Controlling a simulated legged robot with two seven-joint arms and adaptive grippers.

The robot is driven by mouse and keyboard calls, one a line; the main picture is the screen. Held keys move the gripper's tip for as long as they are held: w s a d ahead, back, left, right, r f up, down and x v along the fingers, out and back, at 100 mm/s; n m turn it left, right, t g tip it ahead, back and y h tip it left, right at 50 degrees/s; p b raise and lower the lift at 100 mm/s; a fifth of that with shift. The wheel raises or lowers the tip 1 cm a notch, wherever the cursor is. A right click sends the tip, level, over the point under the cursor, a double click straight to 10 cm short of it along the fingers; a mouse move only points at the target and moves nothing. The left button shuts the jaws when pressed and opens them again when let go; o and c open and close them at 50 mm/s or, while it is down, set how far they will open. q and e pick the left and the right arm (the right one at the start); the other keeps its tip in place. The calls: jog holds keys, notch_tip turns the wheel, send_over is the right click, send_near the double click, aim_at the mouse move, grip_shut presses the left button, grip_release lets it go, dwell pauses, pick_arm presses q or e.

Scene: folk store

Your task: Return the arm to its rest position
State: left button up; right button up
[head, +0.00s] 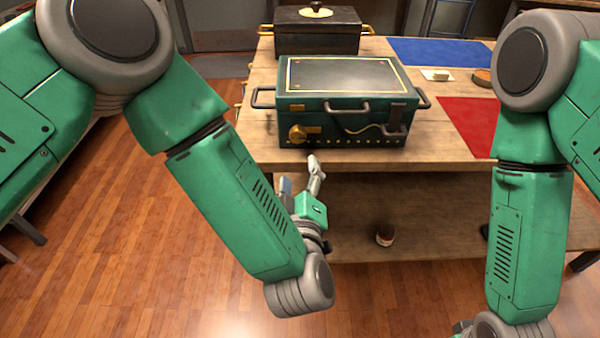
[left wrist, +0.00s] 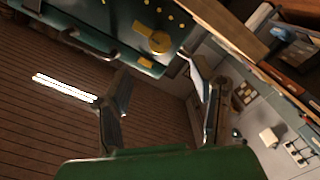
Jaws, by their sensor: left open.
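My left arm comes in from the left in the head view, and its left gripper (head: 316,172) is just in front of the table edge, below the green box. In the left wrist view the two fingers of the left gripper (left wrist: 160,100) stand apart with nothing between them. My right arm comes down on the right side of the head view. Its gripper is out of the frame.
A green box (head: 342,90) with handles and a brass knob sits near the table's front edge (head: 440,160). A dark pot (head: 316,32) stands behind it. A red mat (head: 468,122) and a blue mat (head: 440,52) lie to the right.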

dwell(0.4)
pick_arm(q)
jog(key=s+a+f+m+g+h, duration=0.1)
jog(key=s+a+f+m+g, duration=0.25)
jog(key=a+f, duration=0.35)
jog(key=s+a+f+m+g+h, duration=0.1)
jog(key=s+a+f+m+g, duration=0.3)
jog(key=f, duration=0.6)
jog(key=s+a+f+m+g+y, duration=0.1)
jog(key=s+a+g, duration=0.3)
jog(key=s+a, duration=0.4)
jog(key=s+a+f+m+g+y, duration=0.1)
jog(key=s+a+f+g, duration=0.3)
jog(key=s+a, duration=0.5)
jog(key=shift+s+a+f+g, duration=0.25)
jog(key=shift+s+g, duration=0.4)
jog(key=shift+s, duration=0.6)
jog(key=shift+w, duration=0.15)
